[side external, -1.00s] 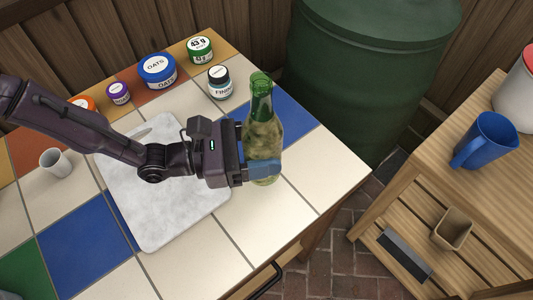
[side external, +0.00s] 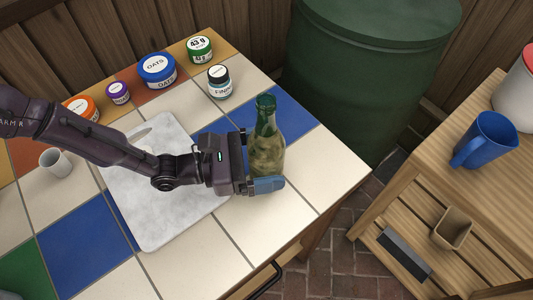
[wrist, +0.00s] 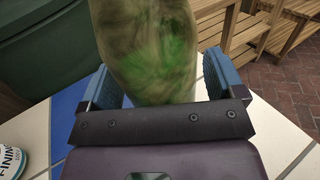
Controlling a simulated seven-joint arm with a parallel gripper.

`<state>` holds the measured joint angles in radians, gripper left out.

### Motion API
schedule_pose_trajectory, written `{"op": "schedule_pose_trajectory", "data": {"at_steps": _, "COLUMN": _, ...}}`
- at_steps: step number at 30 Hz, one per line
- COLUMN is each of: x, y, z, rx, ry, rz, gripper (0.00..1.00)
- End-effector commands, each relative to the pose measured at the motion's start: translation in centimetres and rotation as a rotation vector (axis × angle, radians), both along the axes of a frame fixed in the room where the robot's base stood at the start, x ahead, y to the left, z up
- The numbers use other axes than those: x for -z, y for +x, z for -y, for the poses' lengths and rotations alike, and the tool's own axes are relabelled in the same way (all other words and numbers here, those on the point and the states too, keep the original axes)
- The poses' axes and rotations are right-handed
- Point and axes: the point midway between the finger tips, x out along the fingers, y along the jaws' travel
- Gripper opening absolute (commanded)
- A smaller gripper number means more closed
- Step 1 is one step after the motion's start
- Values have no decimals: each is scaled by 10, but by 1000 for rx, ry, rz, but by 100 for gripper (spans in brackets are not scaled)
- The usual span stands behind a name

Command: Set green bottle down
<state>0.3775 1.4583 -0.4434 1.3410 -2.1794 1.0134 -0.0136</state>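The green bottle (side external: 267,150) stands upright on the tiled table near its right part, on or beside a blue tile. My gripper (side external: 256,160) is at the bottle's lower part, with one blue finger on the near side and the other mostly hidden behind. In the wrist view the bottle (wrist: 150,50) is between the spread fingers of my gripper (wrist: 160,85). A gap shows between the bottle and the right finger; the left finger is close to the glass. The gripper looks open around the bottle.
A marble board (side external: 150,215) lies under my arm. A small jar (side external: 219,82), a blue oats tub (side external: 157,71), a green-lidded tub (side external: 200,49) and a white cup (side external: 55,162) stand on the table. A green barrel (side external: 365,80) is beyond the edge. The front tiles are clear.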

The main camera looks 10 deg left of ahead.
Motion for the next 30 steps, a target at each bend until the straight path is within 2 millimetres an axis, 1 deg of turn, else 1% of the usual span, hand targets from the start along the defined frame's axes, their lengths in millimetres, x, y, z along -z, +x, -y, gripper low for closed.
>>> {"op": "schedule_pose_trajectory", "data": {"at_steps": 11, "x": -3, "y": 0, "z": 0, "rx": 0, "ry": 0, "rz": 1, "gripper": 88}}
{"op": "schedule_pose_trajectory", "data": {"at_steps": 13, "x": -2, "y": -1, "z": -6, "rx": -1, "ry": 2, "rz": -1, "gripper": 88}}
{"op": "schedule_pose_trajectory", "data": {"at_steps": 17, "x": -3, "y": -5, "z": -26, "rx": -4, "ry": 1, "rz": -3, "gripper": 88}}
{"op": "schedule_pose_trajectory", "data": {"at_steps": 24, "x": -3, "y": -19, "z": -78, "rx": -3, "ry": 2, "rz": -3, "gripper": 88}}
{"op": "schedule_pose_trajectory", "data": {"at_steps": 27, "x": -3, "y": -24, "z": -94, "rx": -2, "ry": 1, "rz": -2, "gripper": 88}}
{"op": "schedule_pose_trajectory", "data": {"at_steps": 30, "x": -3, "y": -28, "z": -107, "rx": -2, "ry": 1, "rz": 0, "gripper": 88}}
